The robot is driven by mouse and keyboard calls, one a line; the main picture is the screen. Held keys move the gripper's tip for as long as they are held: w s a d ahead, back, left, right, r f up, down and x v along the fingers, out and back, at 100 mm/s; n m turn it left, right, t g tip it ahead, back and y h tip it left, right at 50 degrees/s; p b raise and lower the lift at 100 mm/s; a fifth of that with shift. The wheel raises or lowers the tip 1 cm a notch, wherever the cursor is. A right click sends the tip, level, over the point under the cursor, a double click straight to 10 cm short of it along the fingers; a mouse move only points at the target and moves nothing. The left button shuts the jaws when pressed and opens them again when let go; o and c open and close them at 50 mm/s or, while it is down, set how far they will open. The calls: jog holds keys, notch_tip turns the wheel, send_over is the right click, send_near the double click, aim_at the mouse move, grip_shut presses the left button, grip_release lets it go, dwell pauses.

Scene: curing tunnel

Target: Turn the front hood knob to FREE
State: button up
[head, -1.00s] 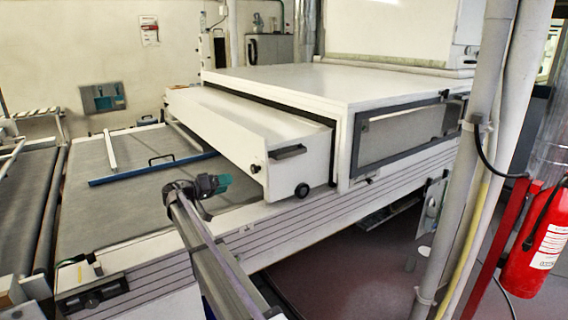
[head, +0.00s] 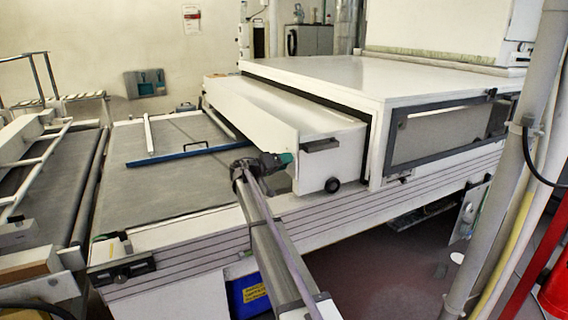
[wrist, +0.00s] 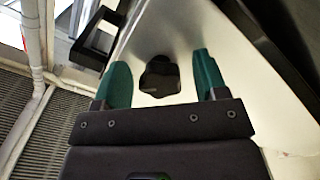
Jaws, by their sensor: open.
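The front hood (head: 335,145) is a white box section at the mouth of the tunnel. Its black lobed knob (wrist: 159,76) shows in the wrist view on the white end face. My gripper (head: 287,160) has teal fingers and is open, with one finger to each side of the knob in the wrist view. I cannot tell whether the fingers touch it. In the head view the gripper hides the knob. A black handle (head: 320,145) is beside it, also in the wrist view (wrist: 97,38). No FREE marking is readable.
A round black part (head: 332,185) sits low on the hood's end face. The grey conveyor bed (head: 150,180) with a blue bar (head: 185,154) lies to the left. Grey pipes (head: 510,170) stand at the right. A blue box (head: 250,295) is below the bed.

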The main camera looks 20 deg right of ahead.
jog(key=c, duration=0.9)
jog(key=shift+n, duration=0.4)
jog(key=n, duration=0.3)
jog(key=shift+r+n, duration=0.1)
jog(key=shift+n, duration=0.2)
jog(key=n, duration=0.9)
jog(key=shift+r, duration=0.15)
jog(key=shift+n+p, duration=0.3)
jog(key=shift+n, duration=2)
